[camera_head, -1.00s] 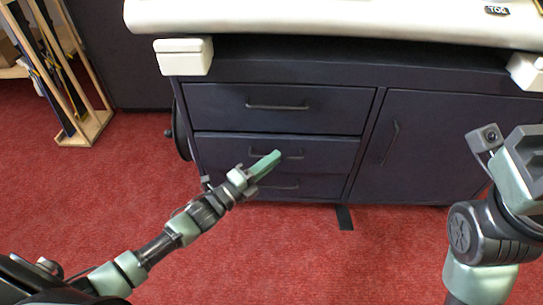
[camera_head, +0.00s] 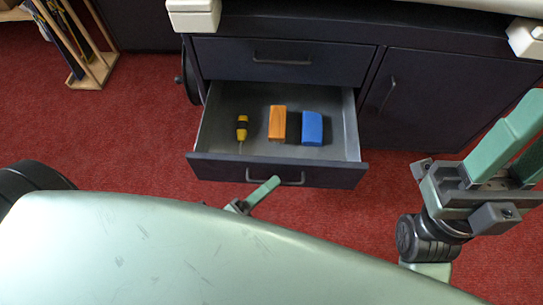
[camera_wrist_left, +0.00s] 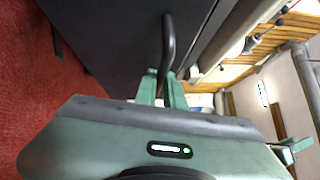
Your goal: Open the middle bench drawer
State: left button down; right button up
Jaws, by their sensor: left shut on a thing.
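The middle bench drawer (camera_head: 206,170) is pulled well out from the dark bench, and its grey inside shows. My left gripper (camera_head: 272,184) is at the drawer's front, shut on its bar handle (camera_head: 291,182). In the left wrist view the two green fingers (camera_wrist_left: 161,88) stand either side of the dark handle (camera_wrist_left: 168,42). Inside the drawer lie a yellow and black screwdriver (camera_head: 242,128), an orange block (camera_head: 278,123) and a blue block (camera_head: 312,128). My right gripper (camera_head: 520,150) is open and empty at the right, apart from the bench.
The top drawer (camera_head: 283,61) above is shut, and the cupboard door (camera_head: 430,105) to the right is shut. A wooden rack (camera_head: 90,70) stands at the far left. Red carpet (camera_head: 120,140) lies clear left of the drawer.

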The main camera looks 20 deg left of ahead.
pick_arm(q)
jog(key=shift+s+d+p, duration=0.1)
jog(key=shift+s+d, duration=0.1)
jog(key=shift+s, duration=0.5)
jog(key=shift+s+d+p, duration=0.15)
jog(key=shift+s+d, duration=0.05)
jog(key=shift+s, duration=0.5)
jog(key=shift+s+d+p, duration=0.1)
jog(key=shift+s+d, duration=0.1)
jog(key=shift+s, duration=0.5)
jog(key=c, duration=1.5)
grip_release()
jog(key=p+v, duration=0.1)
jog(key=v, duration=0.7)
